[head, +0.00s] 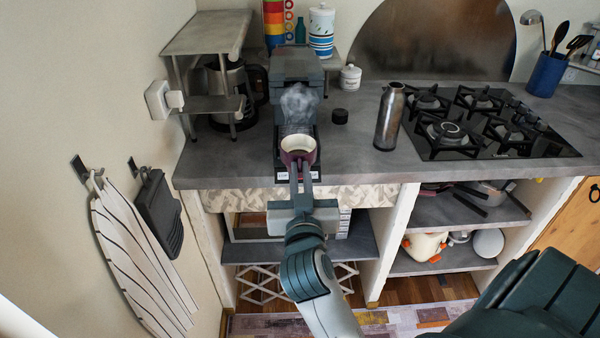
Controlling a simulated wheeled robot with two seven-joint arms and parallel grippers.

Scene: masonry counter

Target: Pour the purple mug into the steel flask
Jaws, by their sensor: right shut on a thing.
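The purple mug (288,156) is upright at the front of the coffee machine, with dark liquid visible inside and steam above it. My right gripper (300,174) is shut on the mug from the front side. I cannot tell whether the mug rests on the machine's drip tray or hangs just above it. The steel flask (388,118) stands upright on the counter to the right of the mug, well apart from it. A small black cap-like piece (340,116) lies between them. My left gripper is not in view.
The coffee machine (297,66) stands behind the mug. A gas hob (490,122) lies right of the flask. A metal shelf (207,34) with a dark coffee pot is at left. A white lidded jar (350,78) stands behind. The counter (345,160) is bare in front of the flask.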

